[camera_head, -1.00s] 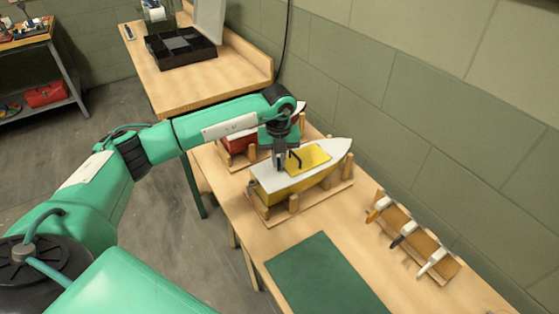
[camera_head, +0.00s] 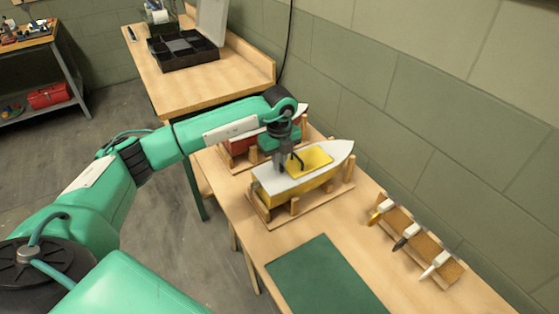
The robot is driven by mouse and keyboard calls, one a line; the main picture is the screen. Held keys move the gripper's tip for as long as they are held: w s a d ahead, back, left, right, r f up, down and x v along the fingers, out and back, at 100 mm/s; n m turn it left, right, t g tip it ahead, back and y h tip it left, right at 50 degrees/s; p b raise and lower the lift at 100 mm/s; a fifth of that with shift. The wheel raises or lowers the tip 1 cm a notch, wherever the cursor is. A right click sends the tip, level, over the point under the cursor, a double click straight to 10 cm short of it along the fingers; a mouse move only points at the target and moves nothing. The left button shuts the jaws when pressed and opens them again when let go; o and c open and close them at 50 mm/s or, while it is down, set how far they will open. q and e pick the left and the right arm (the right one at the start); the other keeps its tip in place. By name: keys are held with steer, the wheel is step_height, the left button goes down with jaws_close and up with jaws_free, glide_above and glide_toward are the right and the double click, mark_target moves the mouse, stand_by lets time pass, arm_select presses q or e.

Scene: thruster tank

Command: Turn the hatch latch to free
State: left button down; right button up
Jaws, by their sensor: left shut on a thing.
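A model boat (camera_head: 279,184) with a white deck and yellow hull sits in a wooden cradle (camera_head: 343,190) on the workbench. A yellow hatch (camera_head: 315,158) lies on its deck, with a dark bent piece near its left edge. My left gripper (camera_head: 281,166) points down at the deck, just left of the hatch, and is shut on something. The fingers hide what they hold; I take it to be the hatch latch, which I cannot see clearly. My right gripper is not in view.
A red boat (camera_head: 238,144) stands behind, partly hidden by my left arm. A green mat (camera_head: 324,277) lies in front. A wooden rack (camera_head: 428,252) with several tools is at the right, near the wall. A black compartment box (camera_head: 183,50) sits on the far bench.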

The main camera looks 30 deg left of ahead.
arm_select(q)
steer(key=shift+r, duration=0.1)
steer(key=c, duration=1.5)
jaws_free()
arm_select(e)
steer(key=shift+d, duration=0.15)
